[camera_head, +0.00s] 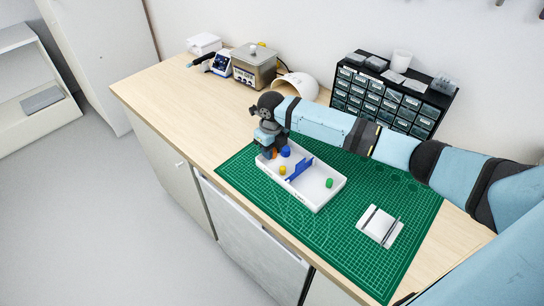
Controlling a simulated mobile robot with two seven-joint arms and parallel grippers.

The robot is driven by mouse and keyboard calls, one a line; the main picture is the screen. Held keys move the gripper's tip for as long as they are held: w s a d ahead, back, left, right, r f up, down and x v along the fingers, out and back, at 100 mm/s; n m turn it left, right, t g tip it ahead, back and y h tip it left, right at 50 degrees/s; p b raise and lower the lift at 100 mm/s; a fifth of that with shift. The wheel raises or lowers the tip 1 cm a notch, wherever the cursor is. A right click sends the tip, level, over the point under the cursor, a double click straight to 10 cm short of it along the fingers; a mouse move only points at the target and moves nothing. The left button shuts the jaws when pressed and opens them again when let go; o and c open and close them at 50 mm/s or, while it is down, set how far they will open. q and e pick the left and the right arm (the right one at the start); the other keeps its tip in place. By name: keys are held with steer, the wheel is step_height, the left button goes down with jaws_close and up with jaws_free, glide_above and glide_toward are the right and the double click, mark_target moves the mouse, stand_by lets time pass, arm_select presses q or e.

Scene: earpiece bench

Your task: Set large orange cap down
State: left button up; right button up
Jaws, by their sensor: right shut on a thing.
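My right gripper (268,152) points down at the far-left end of the white tray (318,204). It is shut on the large orange cap (275,154), of which only a small orange patch shows beside the fingers. I cannot tell whether the cap touches the tray floor. My left gripper is not in view.
In the tray, a blue cap (286,151) and a yellow cap (282,170) are close to my gripper. A blue divider (299,169) separates them from a green cap (329,183). The green mat (372,271) has free room around a white block (380,225) with tweezers.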

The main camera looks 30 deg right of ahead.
mark_target(272, 164)
steer(key=shift+f, duration=1.8)
steer(key=shift+f, duration=0.1)
steer(key=o, duration=0.6)
steer(key=shift+r, duration=0.2)
step_height(272, 164, up, 12)
steer(key=shift+f+b, duration=0.1)
steer(key=shift+b, duration=0.3)
